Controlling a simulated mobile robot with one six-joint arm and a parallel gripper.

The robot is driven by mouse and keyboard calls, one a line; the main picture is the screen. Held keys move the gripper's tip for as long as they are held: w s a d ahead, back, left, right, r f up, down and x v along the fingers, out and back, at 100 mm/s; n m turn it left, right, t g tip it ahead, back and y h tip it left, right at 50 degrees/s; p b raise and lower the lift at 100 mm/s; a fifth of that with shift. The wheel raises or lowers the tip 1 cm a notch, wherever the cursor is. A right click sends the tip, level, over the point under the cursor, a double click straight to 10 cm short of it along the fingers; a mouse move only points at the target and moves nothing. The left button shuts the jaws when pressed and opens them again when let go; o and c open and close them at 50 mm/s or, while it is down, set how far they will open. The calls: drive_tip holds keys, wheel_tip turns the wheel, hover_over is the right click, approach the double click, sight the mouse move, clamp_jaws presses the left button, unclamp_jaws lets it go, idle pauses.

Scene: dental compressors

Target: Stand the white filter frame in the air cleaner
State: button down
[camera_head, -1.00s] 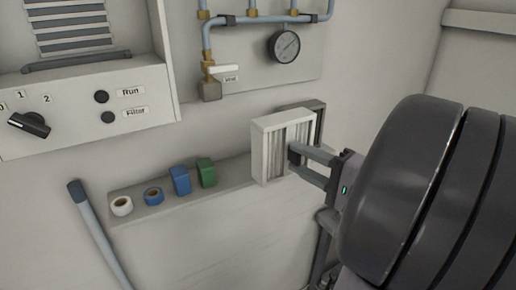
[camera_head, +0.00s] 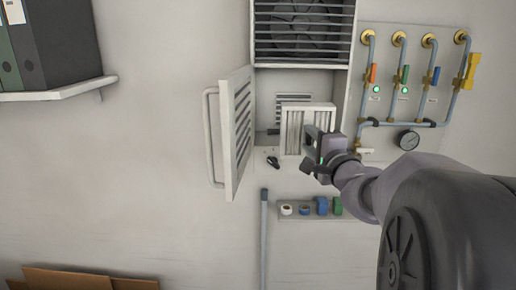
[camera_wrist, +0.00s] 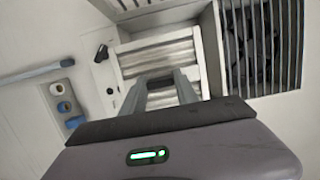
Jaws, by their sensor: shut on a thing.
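The white filter frame (camera_head: 293,130), with pleated slats, is upright at the opening of the air cleaner (camera_head: 342,75). My gripper (camera_head: 308,137) is shut on the frame from the right side. In the head view the frame covers the right part of the opening and overlaps the panel below. How deep it sits cannot be told. The cleaner's slatted door (camera_head: 237,130) stands open at the left. In the wrist view the frame (camera_wrist: 155,50) lies ahead of my gripper fingers (camera_wrist: 165,82).
A dark fan grille (camera_head: 304,30) is above the opening. A black knob (camera_head: 273,162) is just below left. Pipes with a gauge (camera_head: 408,139) are at the right. A ledge (camera_head: 290,217) with tape rolls and blue and green blocks is below. A pole (camera_head: 264,235) stands left of it.

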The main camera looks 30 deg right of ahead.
drive_tip(key=shift+w+a+r, duration=0.25)
drive_tip(key=shift+a+r, duration=0.1)
drive_tip(key=shift+a, duration=0.15)
drive_tip(key=w+d+f+p, duration=0.1)
drive_tip(key=w+d+p, duration=0.5)
drive_tip(key=w, duration=0.8)
drive_tip(key=shift+w+d+f+p, duration=0.2)
drive_tip(key=shift+w+d+p, duration=0.15)
drive_tip(key=shift+d, duration=1.35)
drive_tip(key=shift+a+f+b, duration=0.1)
drive_tip(key=shift+f+b, duration=0.45)
drive_tip(key=shift+b, duration=0.55)
drive_tip(key=shift+c, duration=1.9)
unclamp_jaws()
